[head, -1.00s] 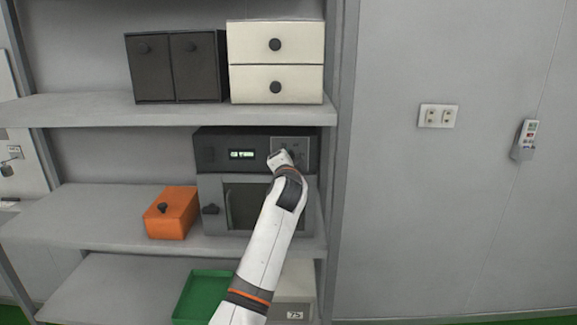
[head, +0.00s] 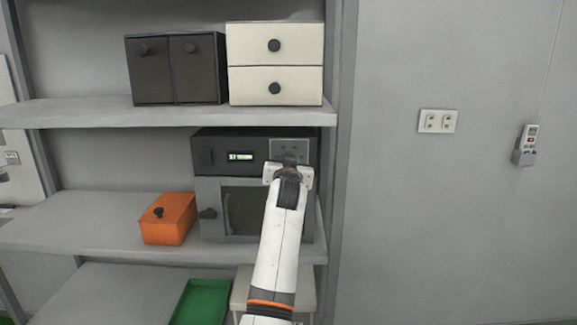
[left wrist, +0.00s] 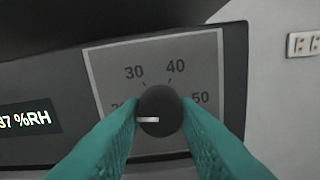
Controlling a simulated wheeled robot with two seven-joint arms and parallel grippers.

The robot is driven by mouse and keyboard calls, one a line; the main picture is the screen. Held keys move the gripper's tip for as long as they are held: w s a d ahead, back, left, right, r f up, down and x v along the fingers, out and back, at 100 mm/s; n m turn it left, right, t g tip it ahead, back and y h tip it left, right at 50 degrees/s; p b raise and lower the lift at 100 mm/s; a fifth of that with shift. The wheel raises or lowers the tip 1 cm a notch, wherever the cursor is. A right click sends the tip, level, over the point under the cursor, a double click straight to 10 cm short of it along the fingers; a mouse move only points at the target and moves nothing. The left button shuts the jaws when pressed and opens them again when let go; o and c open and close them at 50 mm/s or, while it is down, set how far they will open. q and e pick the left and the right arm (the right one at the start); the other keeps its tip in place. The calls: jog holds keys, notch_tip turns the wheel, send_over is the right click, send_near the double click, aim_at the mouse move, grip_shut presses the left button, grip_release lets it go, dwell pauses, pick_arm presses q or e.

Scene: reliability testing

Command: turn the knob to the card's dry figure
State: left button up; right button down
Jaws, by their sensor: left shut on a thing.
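The dark round knob (left wrist: 160,100) sits on a grey dial plate (left wrist: 208,62) at the upper right of the dark cabinet (head: 215,140). Its white pointer mark faces left, near a figure partly hidden by a finger. The figures 30, 40 and 50 show around it. The cabinet's display (left wrist: 28,119) reads 37 %RH, its left edge cut off. My left gripper (left wrist: 160,118) is closed on the knob, one teal finger on each side. In the head view, my left wrist covers the knob. I cannot make out a card. My right gripper is out of view.
An orange box (head: 180,222) stands left of the cabinet on the same shelf (head: 70,222). A green tray (head: 203,300) lies below. Dark and cream drawer units stand on the shelf above. A shelf post (head: 343,150) rises close to the cabinet's right.

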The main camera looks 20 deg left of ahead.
pick_arm(q)
jog(key=shift+f+n, duration=0.15)
jog(key=shift+n, duration=0.55)
jog(key=o, duration=0.9)
jog(key=shift+o, duration=0.2)
